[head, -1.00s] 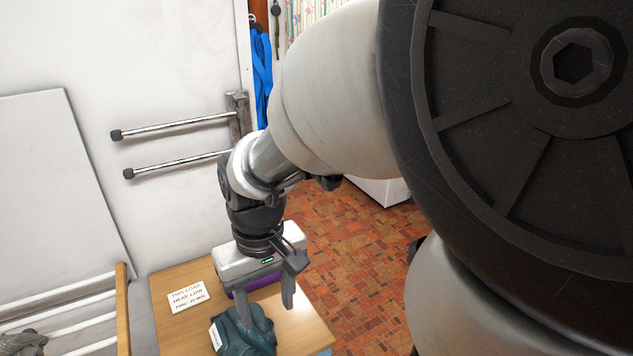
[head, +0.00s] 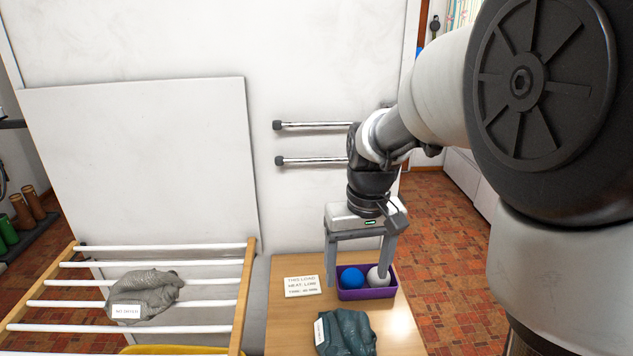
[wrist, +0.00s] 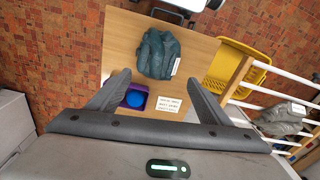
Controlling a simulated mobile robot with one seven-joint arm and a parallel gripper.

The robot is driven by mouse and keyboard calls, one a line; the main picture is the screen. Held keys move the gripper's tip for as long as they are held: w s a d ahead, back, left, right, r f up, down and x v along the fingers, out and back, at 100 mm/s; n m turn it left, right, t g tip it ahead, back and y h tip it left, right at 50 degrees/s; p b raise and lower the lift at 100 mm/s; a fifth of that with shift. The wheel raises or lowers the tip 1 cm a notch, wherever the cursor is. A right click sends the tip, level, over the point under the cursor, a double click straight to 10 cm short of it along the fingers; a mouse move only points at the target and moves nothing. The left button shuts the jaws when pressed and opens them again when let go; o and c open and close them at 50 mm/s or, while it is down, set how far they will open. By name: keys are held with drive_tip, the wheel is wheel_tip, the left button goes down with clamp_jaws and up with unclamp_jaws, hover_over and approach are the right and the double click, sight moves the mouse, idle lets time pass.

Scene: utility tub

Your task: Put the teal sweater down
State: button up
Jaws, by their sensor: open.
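The teal sweater (head: 347,334) lies crumpled on the wooden table (head: 283,330), with a white tag on its left side. In the wrist view the sweater (wrist: 158,54) rests on the tabletop, beyond my fingertips. My gripper (head: 360,280) is open and empty, pointing down. In the head view it appears behind the sweater, around the purple bin, with a clear gap to the sweater. In the wrist view my gripper (wrist: 159,84) has its fingers spread wide with nothing between them held.
Left is a drying rack (head: 247,290) with a tagged grey garment (head: 150,293). A yellow basket (wrist: 240,68) stands below.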

wheel_tip(320, 180, down, 3)
drive_tip(key=w, duration=0.2)
hover_over(347, 328)
drive_tip(key=shift+g, duration=0.3)
wheel_tip(347, 328, down, 11)
drive_tip(key=shift+w+d+f, duration=0.1)
drive_tip(key=shift+d+f, duration=0.05)
drive_tip(key=shift+a+f, duration=0.15)
drive_tip(key=shift+f, duration=1.3)
drive_tip(key=shift+a+f, duration=0.1)
drive_tip(key=shift+f, duration=1.3)
clamp_jaws()
